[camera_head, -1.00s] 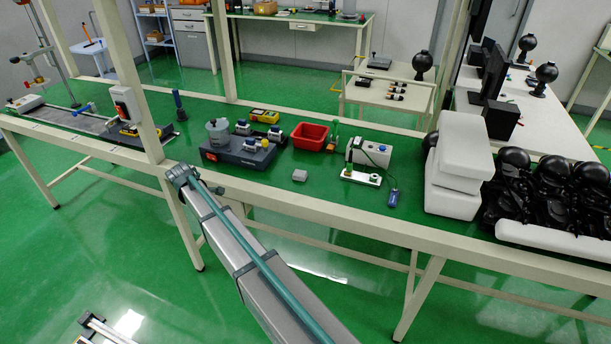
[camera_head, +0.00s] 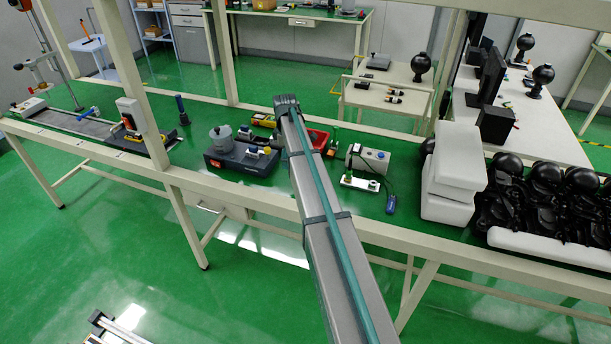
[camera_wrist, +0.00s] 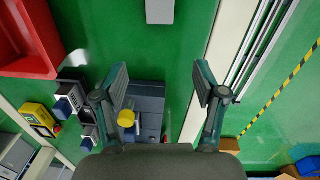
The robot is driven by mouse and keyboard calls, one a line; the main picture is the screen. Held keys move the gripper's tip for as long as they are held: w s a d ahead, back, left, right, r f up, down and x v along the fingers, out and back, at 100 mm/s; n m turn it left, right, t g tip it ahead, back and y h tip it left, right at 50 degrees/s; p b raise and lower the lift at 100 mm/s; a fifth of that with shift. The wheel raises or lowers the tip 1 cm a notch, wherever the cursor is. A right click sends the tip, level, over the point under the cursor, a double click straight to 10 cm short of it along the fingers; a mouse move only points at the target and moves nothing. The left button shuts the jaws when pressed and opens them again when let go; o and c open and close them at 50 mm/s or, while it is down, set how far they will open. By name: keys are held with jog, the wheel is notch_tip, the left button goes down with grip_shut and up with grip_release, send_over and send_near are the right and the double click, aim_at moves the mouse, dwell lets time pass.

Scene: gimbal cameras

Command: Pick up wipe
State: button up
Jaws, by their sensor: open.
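A small light grey block, which looks like the wipe (camera_wrist: 160,10), lies on the green tabletop at the top edge of the wrist view, partly cut off. In the head view it is hidden behind my arm. My gripper (camera_wrist: 160,82) is open and empty in the wrist view, its two fingers spread wide. The block lies beyond the fingertips, roughly in line with the gap between them, and is not touched. The gripper's fingers cannot be made out in the head view.
A dark grey device (camera_head: 240,160) with a grey cup stands left of my arm. A red bin (camera_wrist: 22,45) is close by, with a yellow meter (camera_wrist: 38,118). A white cylinder device (camera_head: 370,160) and white foam blocks (camera_head: 455,170) stand to the right. A bench beam runs along the front.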

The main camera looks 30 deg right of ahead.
jog(key=d+f, duration=0.1)
jog(key=s+d+f+p, duration=0.1)
jog(key=f, duration=0.1)
jog(key=s+d+f, duration=0.1)
jog(key=shift+f+p, duration=0.2)
jog(key=shift+p, duration=0.2)
jog(key=shift+s+d+f+p, duration=0.1)
jog(key=shift+f+p, duration=0.55)
jog(key=shift+f, duration=0.7)
jog(key=shift+s+d+f+p, duration=0.1)
jog(key=shift+f+p, duration=0.55)
jog(key=shift+f, duration=0.7)
jog(key=c, duration=1)
